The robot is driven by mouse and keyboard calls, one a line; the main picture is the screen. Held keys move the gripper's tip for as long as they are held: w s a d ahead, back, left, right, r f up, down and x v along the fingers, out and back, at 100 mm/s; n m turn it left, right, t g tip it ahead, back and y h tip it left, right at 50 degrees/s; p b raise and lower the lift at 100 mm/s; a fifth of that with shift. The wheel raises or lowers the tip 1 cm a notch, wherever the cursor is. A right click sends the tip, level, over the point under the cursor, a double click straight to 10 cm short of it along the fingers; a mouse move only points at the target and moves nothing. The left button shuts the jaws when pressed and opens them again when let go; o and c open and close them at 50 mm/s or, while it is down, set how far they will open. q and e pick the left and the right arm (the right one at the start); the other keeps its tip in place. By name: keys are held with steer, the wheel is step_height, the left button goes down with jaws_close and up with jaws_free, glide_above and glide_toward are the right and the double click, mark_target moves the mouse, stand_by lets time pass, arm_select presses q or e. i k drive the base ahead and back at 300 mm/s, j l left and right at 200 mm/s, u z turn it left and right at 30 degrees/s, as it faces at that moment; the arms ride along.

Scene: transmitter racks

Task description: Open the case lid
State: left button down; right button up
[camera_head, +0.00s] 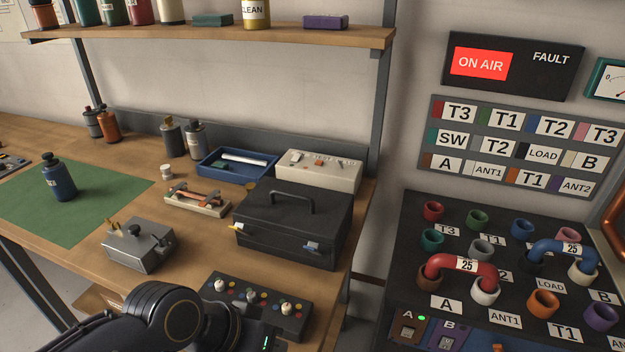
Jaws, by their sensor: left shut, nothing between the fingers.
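The dark case (285,238) stands on the right end of the wooden bench. Its lid (300,205) is down, with a black carry handle (292,197) on top. Two small latches show on the front, a left one with yellow (239,227) and a right one with pale metal and blue (312,248). My left arm comes in along the bottom edge. My left gripper (270,338) is shut and empty, low in front of the case and apart from it; its fingertips are hard to make out. My right gripper is not in view.
A black knob panel (257,307) lies between my left arm and the case. A grey key box (138,249) and a wooden-based piece (197,202) are to the left. A cream box (318,170) and blue tray (232,170) stand behind. The patch panel (480,270) is right.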

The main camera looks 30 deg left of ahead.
mark_target(310, 212)
steer(key=u, duration=1.05)
steer(key=j, duration=0.25)
steer(key=k+z, duration=0.05)
